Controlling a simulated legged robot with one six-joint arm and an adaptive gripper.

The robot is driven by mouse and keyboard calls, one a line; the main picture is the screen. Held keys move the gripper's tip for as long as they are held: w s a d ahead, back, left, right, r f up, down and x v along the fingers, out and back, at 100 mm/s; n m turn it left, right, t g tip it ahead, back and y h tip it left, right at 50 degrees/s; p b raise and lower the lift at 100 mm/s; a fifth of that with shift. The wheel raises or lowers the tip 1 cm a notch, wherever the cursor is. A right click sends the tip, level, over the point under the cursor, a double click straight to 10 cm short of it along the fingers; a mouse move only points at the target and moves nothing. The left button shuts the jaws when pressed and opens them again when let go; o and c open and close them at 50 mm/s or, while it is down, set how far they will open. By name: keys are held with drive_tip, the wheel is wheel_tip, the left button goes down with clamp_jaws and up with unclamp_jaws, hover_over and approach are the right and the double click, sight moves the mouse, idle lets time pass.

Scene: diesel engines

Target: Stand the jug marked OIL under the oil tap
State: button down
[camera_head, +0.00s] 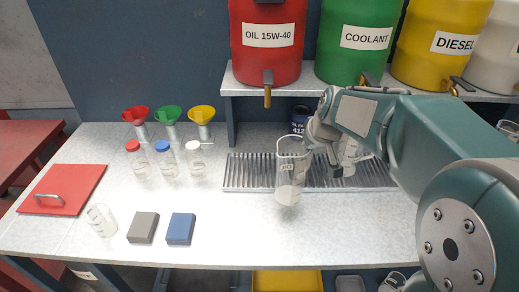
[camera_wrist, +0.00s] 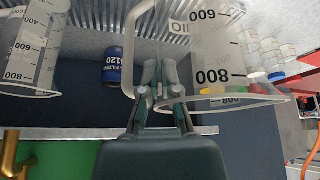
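The clear jug (camera_head: 289,180) has measuring marks and a partly seen label that looks like OIL. It is roughly upright over the front of the bench and seems raised, below and slightly right of the oil tap. It fills the upper right of the wrist view (camera_wrist: 205,45). My gripper (camera_head: 328,160) is at its right side. In the wrist view the fingers (camera_wrist: 160,75) are close together at the jug's handle and look shut on it; the exact contact is partly hidden. The brass oil tap (camera_head: 267,96) hangs from the red OIL 15W-40 drum (camera_head: 267,55).
A slatted drip tray (camera_head: 240,175) runs under the drum shelf. Another clear jug (camera_head: 348,160) stands on it behind my gripper, near a blue filter can (camera_head: 299,117). Several bottles, funnels, two blocks and a beaker (camera_head: 101,220) stand left. The tray's left part is clear.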

drive_tip(key=w+a+f, duration=0.1)
drive_tip(key=w+a, duration=0.2)
drive_tip(key=w, duration=0.4)
drive_tip(key=w+a+f, duration=0.2)
drive_tip(key=w+a, duration=0.1)
drive_tip(key=w, duration=0.4)
drive_tip(key=shift+w+a+f, duration=0.3)
drive_tip(key=shift+w, duration=0.1)
drive_tip(key=shift+d, duration=0.1)
drive_tip(key=c, duration=1.3)
unclamp_jaws()
drive_tip(key=shift+f, duration=0.1)
drive_tip(key=o, duration=0.5)
drive_tip(key=shift+d, duration=0.1)
drive_tip(key=v, duration=1.2)
